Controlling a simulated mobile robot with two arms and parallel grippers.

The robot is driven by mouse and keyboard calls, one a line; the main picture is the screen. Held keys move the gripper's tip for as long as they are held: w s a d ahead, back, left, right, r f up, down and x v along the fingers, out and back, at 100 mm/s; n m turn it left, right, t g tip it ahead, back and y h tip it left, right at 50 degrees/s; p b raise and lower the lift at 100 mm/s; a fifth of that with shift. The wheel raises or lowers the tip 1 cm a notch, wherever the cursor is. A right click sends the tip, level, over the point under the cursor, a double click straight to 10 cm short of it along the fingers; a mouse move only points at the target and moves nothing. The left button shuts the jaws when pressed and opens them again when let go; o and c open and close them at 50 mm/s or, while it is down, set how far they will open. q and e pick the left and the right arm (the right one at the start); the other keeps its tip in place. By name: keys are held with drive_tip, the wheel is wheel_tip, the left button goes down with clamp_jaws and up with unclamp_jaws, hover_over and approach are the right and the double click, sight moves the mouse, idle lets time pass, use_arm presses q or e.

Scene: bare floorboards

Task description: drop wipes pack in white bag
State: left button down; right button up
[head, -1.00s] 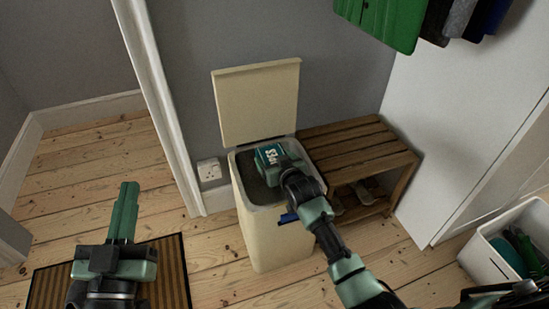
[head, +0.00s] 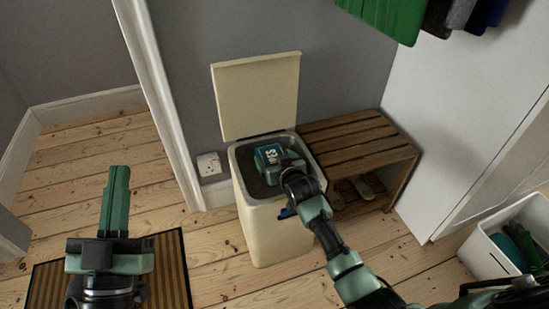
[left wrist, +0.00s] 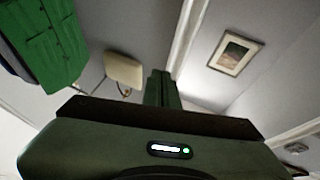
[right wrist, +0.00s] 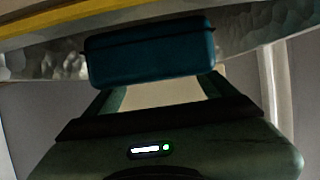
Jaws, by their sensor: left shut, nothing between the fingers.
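The teal wipes pack (head: 268,156), with white lettering, is at the mouth of an open cream bin (head: 262,235). My right gripper (head: 285,168) reaches in from the front right with its fingers around the pack. In the right wrist view the pack (right wrist: 150,55) sits across the fingertips, their ends partly hidden behind it. A shiny crumpled lining (right wrist: 60,60) shows near it under a yellowish rim; no separate white bag is clear. My left gripper (head: 117,185) is shut and empty, above the striped mat at left.
The bin's lid (head: 256,97) stands open against the wall. A slatted wooden bench (head: 355,145) with shoes below stands close on the right. A white crate (head: 490,250) is at far right. A striped mat (head: 170,265) lies at lower left. Coats (head: 385,15) hang above.

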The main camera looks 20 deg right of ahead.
drive_tip(key=shift+o, duration=0.6)
drive_tip(key=shift+s, duration=0.1)
drive_tip(key=shift+s+r, duration=0.1)
drive_tip(key=shift+s, duration=0.05)
drive_tip(key=p+v, duration=0.2)
drive_tip(key=v, duration=0.1)
drive_tip(key=shift+s+r, duration=0.25)
drive_tip(key=shift+s, duration=0.05)
drive_tip(key=p+v, duration=0.1)
drive_tip(key=v, duration=0.2)
use_arm(q)
wheel_tip(320, 180, down, 15)
drive_tip(key=a+g+y, duration=0.2)
drive_tip(key=g+y, duration=0.1)
drive_tip(key=g, duration=0.6)
use_arm(e)
drive_tip(key=shift+s, duration=0.25)
use_arm(q)
drive_tip(key=shift+a, duration=0.1)
